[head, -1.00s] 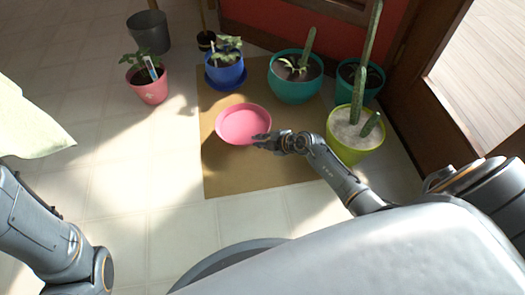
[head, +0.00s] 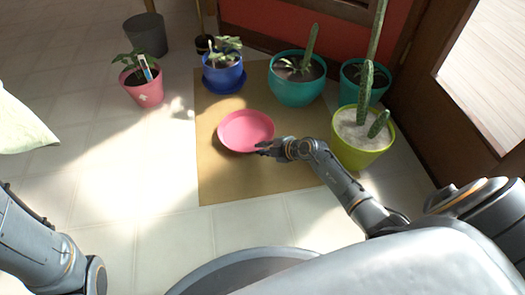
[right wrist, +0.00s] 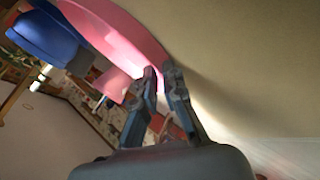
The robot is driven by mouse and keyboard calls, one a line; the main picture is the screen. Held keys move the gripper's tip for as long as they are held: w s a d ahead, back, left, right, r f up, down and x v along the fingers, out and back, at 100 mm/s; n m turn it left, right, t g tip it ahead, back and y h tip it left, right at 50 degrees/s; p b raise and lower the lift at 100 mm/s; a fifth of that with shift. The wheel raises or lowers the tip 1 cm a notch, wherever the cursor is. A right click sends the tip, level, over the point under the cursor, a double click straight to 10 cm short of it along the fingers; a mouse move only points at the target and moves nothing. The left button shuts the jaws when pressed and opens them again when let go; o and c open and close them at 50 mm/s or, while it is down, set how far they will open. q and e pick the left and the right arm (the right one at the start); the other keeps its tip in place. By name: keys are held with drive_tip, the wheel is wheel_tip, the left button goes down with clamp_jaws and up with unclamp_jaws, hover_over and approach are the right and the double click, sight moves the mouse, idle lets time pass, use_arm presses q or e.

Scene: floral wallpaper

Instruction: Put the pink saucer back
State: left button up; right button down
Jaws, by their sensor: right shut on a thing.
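The pink saucer (head: 245,129) is round and shallow, and shows over the brown mat in the head view. My right gripper (head: 266,148) is shut on its near right rim. In the right wrist view the saucer (right wrist: 125,25) runs along the top left, its rim meeting the fingertips of the gripper (right wrist: 157,75). I cannot tell whether the saucer touches the mat. A pink pot with a leafy plant (head: 147,95) stands on the floor left of the mat. My left arm enters at the lower left of the head view; its gripper is out of frame.
The brown mat (head: 240,182) is bare in front. A blue pot (head: 222,74) on a blue saucer, a teal pot (head: 296,91) and a lime cactus pot (head: 358,151) stand around its back and right. A dark grey bin (head: 147,35) stands behind.

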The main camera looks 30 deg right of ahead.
drive_tip(key=c, duration=1.7)
unclamp_jaws()
drive_tip(key=p+v, duration=0.9)
drive_tip(key=v, duration=0.3)
drive_tip(key=shift+r, duration=0.1)
drive_tip(key=shift+w, duration=0.1)
